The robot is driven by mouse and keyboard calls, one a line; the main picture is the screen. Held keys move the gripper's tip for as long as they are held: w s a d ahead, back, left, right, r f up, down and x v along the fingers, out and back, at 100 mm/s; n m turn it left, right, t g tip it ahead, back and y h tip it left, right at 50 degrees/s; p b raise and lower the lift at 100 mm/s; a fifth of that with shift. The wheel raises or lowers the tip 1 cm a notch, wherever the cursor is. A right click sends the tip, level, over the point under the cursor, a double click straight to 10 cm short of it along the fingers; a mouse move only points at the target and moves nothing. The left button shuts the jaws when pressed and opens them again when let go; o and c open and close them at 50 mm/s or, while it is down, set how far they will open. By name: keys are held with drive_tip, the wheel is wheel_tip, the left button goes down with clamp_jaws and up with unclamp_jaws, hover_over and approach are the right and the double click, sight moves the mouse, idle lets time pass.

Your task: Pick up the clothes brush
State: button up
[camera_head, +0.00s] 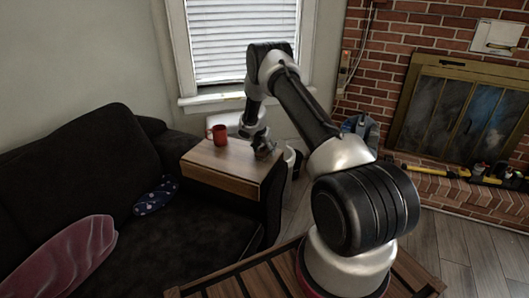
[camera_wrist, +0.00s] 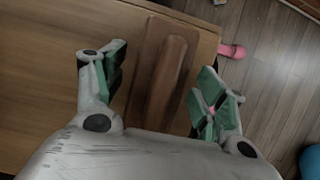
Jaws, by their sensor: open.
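In the wrist view the clothes brush (camera_wrist: 170,65), a long brown wooden piece with a rounded raised back, lies on the wooden top (camera_wrist: 50,40) near its edge. My gripper (camera_wrist: 165,72) is open, with one green-padded finger to the left of the brush and one to the right. No contact between fingers and brush is visible. The near end of the brush is hidden by the gripper body. In the head view my gripper (camera_head: 263,146) is over the right end of the wooden top (camera_head: 215,165), and the brush cannot be made out there.
A red mug (camera_head: 219,135) stands on the same top, left of my gripper. The dark sofa (camera_head: 75,165) adjoins it. A pink item (camera_wrist: 233,50) lies on the floor beyond the edge. The brick fireplace (camera_head: 455,110) is at the right.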

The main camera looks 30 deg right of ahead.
drive_tip(key=c, duration=1.2)
drive_tip(key=shift+o, duration=0.2)
wheel_tip(320, 180, up, 10)
drive_tip(key=shift+r, duration=0.1)
